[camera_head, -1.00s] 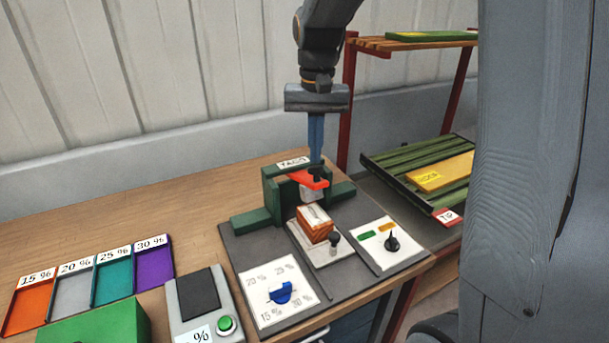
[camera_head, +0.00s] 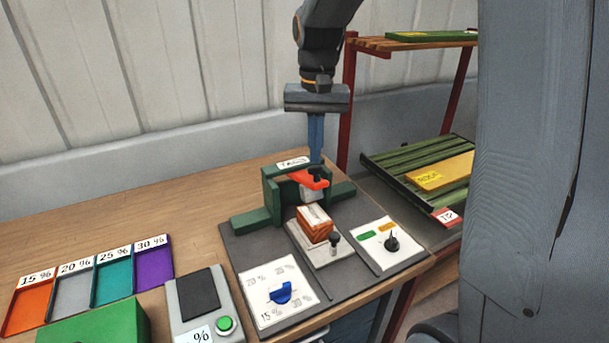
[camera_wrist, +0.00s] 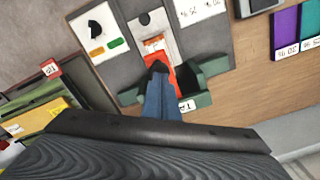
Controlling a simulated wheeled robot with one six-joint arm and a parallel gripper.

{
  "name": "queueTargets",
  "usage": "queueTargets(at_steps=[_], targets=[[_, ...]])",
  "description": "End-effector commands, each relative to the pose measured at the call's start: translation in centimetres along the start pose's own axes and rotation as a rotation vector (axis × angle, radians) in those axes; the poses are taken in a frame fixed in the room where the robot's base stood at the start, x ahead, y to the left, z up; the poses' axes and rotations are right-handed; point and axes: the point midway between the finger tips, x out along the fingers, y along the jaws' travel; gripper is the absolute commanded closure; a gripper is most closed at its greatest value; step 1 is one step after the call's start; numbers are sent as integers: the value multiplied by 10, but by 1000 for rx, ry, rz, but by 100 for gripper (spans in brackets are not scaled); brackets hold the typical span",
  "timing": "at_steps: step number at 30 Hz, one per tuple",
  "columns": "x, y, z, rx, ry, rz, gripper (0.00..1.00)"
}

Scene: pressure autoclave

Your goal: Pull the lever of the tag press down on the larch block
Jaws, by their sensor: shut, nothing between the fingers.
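A dial panel (camera_head: 262,307) with a blue knob and a panel (camera_head: 371,262) with a black knob flank the plate. Coloured trays (camera_head: 112,280), a moisture meter (camera_head: 180,315) and a green box (camera_head: 85,330) stand left. A green rack (camera_head: 400,170) stands right.

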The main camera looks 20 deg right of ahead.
Motion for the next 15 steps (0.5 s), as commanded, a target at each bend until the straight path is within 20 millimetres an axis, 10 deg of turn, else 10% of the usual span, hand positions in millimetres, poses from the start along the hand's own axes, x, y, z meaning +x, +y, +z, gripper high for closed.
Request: queueTargets(at_steps=[15], targets=[[8, 0, 0, 0, -1, 0, 100]])
